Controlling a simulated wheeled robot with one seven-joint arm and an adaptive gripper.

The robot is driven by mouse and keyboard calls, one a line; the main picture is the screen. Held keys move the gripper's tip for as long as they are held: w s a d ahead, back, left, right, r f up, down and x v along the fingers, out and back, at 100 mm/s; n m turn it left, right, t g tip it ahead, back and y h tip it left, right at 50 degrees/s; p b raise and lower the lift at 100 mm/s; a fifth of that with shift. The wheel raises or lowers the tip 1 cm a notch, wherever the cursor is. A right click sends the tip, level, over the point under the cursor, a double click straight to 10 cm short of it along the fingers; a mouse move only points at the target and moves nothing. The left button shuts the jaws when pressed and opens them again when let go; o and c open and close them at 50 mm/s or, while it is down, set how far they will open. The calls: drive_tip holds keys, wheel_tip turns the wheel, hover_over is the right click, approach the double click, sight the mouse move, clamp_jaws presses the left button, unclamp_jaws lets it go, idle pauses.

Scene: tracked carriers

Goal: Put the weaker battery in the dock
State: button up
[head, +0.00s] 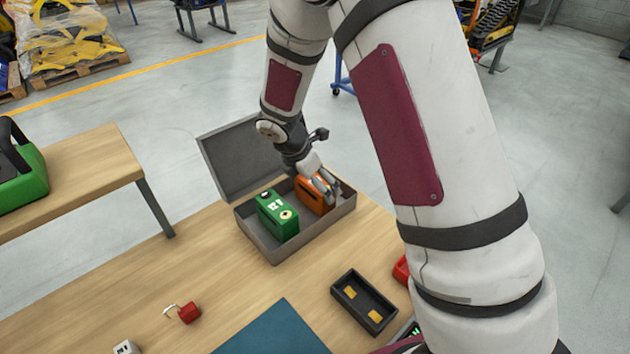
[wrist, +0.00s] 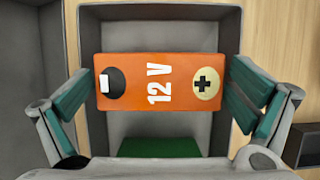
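An orange battery (head: 312,196) marked "12 V" stands in the right part of an open grey case (head: 276,256) on the table. The wrist view shows its top (wrist: 135,82) with a plus sign. A green battery (head: 278,216) stands to its left; its white label is too small to read. My gripper (head: 325,188) is down at the orange battery. In the wrist view my gripper (wrist: 160,90) is open, with teal fingers at both ends of the orange battery and narrow gaps. A black tray (head: 345,312) with two yellow pads, apparently the dock, is empty.
The case lid (head: 240,160) stands open at the back left. A red object (head: 189,313), a white cube (head: 126,347) and a blue-green mat (head: 275,332) lie on the front table. Another table (head: 95,170) at left holds a green case (head: 22,180). Bare wood lies between case and tray.

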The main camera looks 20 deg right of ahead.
drive_tip(key=v, duration=1.2)
drive_tip(key=s+d+r+m+y, duration=0.1)
drive_tip(key=s+d+r+m, duration=0.3)
drive_tip(key=s+r+m, duration=0.75)
drive_tip(key=s+r+m+t+y, duration=0.2)
drive_tip(key=s+m, duration=0.9)
drive_tip(key=s, duration=0.6)
drive_tip(key=shift+s+r+t+y+p, duration=0.3)
drive_tip(key=shift+s+r+y, duration=0.15)
drive_tip(key=shift+r, duration=0.4)
drive_tip(key=shift+w, duration=0.15)
